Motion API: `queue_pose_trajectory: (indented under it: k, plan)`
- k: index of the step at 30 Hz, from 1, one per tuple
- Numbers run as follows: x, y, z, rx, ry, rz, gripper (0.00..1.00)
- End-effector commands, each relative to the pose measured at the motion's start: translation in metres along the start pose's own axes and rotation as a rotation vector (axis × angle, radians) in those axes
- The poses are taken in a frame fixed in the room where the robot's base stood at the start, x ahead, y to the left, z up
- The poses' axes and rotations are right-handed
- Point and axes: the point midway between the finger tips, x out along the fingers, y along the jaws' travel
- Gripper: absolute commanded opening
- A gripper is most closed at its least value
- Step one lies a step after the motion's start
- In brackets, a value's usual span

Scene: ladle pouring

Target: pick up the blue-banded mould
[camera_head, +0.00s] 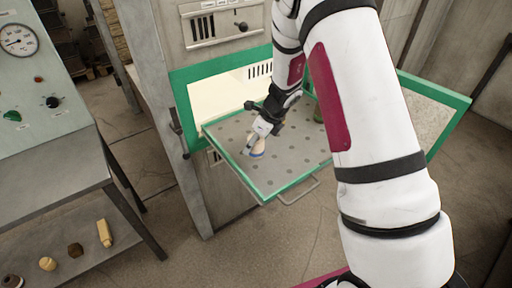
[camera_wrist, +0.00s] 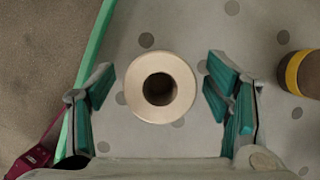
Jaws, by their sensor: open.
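The blue-banded mould (camera_head: 257,153) stands upright on the grey perforated tray (camera_head: 285,175), near its left side. In the head view only its pale lower part and a bit of blue show, as my gripper (camera_head: 254,143) covers the rest. In the wrist view the mould (camera_wrist: 179,74) is seen from above as a cream ring with a dark round hole; its band is hidden there. My gripper (camera_wrist: 160,100) is open, its teal-padded fingers on either side of the mould, with a gap on both sides.
A brown object with a yellow band (camera_wrist: 295,72) stands on the tray to the right in the wrist view. The tray has a green rim and juts from the open grey cabinet (camera_head: 215,70). A grey bench (camera_head: 50,190) with several small things on its lower shelf is at left.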

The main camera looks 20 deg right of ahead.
Motion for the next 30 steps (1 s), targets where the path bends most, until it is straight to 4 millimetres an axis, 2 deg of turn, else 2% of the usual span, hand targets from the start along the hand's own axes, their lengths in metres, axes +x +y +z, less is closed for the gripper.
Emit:
queue_pose_trajectory:
  k: [6, 14, 17, 21, 23, 30]
  plan:
    - [0.025, 0.0, 0.0, -0.001, 0.0, 0.0, 0.71]
    - [0.028, 0.0, 0.001, -0.001, -0.001, -0.001, 0.71]
    - [0.028, 0.0, 0.001, -0.001, -0.001, -0.001, 0.53]
    - [0.028, 0.0, 0.001, -0.001, -0.001, -0.001, 0.22]
    - [0.028, 0.0, 0.001, -0.001, -0.001, -0.001, 0.1]
    - [0.027, 0.0, 0.001, -0.001, -0.001, -0.001, 0.1]
